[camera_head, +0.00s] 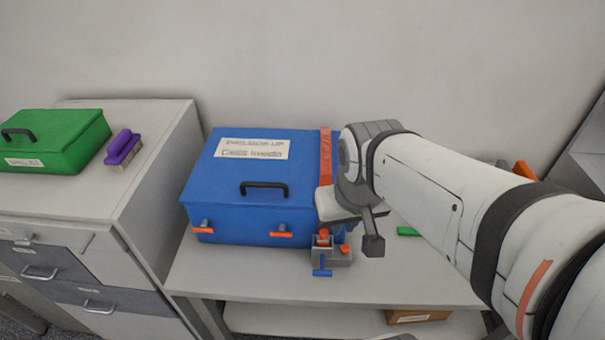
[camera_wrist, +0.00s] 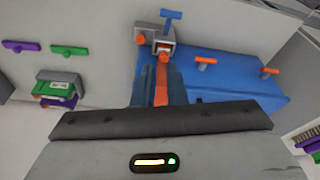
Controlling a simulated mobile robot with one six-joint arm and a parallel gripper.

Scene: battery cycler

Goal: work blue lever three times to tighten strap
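The blue lever (camera_head: 322,268) is a small T-shaped handle standing out from the front of a grey ratchet block (camera_head: 338,256) with orange-red knobs. In the wrist view the lever (camera_wrist: 171,15) is at the top, above the block. The orange strap (camera_head: 325,158) runs over the blue box (camera_head: 215,190) near its right end, and it shows below the block in the wrist view (camera_wrist: 161,85). My gripper (camera_head: 340,204) is just above and right of the block, apart from the lever.
Two orange latches (camera_head: 281,234) are on the box front. A green case (camera_head: 55,140) and purple brush (camera_head: 122,148) sit on the left cabinet. A small green piece (camera_head: 408,231) lies right of my gripper. The white bench front (camera_head: 250,280) is clear.

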